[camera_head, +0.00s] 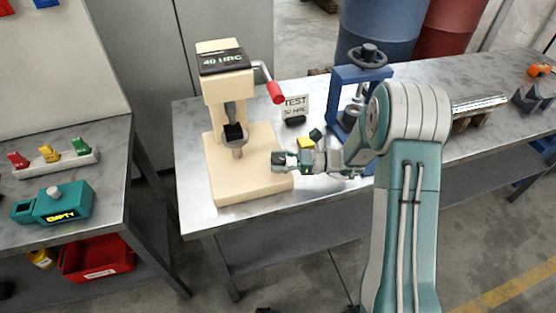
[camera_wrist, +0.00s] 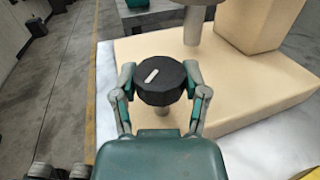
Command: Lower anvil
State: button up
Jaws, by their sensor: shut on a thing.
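The cream hardness tester (camera_head: 262,185) stands on the bench in the head view, its display reading 40 HRC. Its grey anvil (camera_head: 238,152) rises from the base with a dark block (camera_head: 233,133) on it, under the upper head. A grey post (camera_wrist: 193,22) on the cream base shows at the top of the wrist view. My gripper (camera_wrist: 160,76) is shut on a black round knob (camera_wrist: 157,88) with a white mark, one finger on each side. In the head view my gripper (camera_head: 281,160) is at the right front of the tester's base.
A red-tipped lever (camera_head: 275,92) hangs from the tester's right side. A sign reading TEST 50 HRC (camera_head: 295,105), a yellow block (camera_head: 306,142) and dark blocks lie close behind my gripper. A blue press (camera_head: 357,75) stands to the right. A side bench holds a teal box (camera_head: 62,205) marked EMPTY.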

aim_at(277, 156)
jog(key=shift+t, duration=0.3)
jog(key=m+t+h, duration=0.1)
jog(key=m+t, duration=0.2)
jog(key=t, duration=0.1)
jog(key=m+t+h, duration=0.2)
jog(key=m+t, duration=0.1)
jog(key=t, duration=0.2)
jog(key=shift+m, duration=0.4)
jog(key=m+t+h, duration=0.4)
jog(key=t+h, duration=0.1)
jog(key=shift+m+h, duration=0.3)
jog(key=shift+h, duration=0.1)
jog(key=shift+w+t, duration=0.1)
jog(key=shift+t, duration=0.2)
jog(key=shift+r, duration=0.1)
jog(key=o, duration=1.2)
jog(key=shift+a, duration=0.1)
jog(key=shift+c, duration=0.2)
notch_tip(277, 156, up, 10)
jog(key=shift+f, duration=0.15)
